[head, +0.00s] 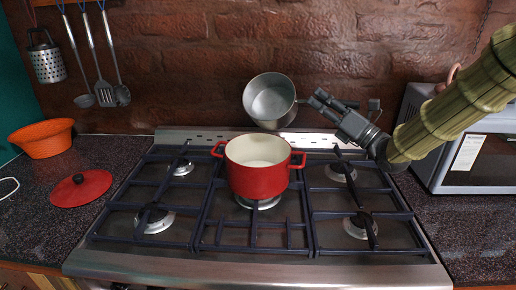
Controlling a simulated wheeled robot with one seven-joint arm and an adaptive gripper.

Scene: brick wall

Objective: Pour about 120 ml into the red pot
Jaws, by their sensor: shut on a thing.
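The red pot (258,180) stands upright and uncovered on the middle burner of the stove. Its pale inside shows, and I cannot make out any liquid in it. My gripper (318,103) is shut on a grey metal saucepan (269,101) at its right side. The saucepan is held in the air above and behind the red pot, tilted so its open mouth faces the camera. I cannot tell whether it holds liquid, and no stream shows between it and the pot. The red lid (80,188) lies on the counter left of the stove.
The stove (160,265) has dark raised grates on both sides of the pot. An orange bowl (43,139) sits on the left counter. A microwave (480,160) stands at right under my arm. Utensils (97,60) hang on the brick wall.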

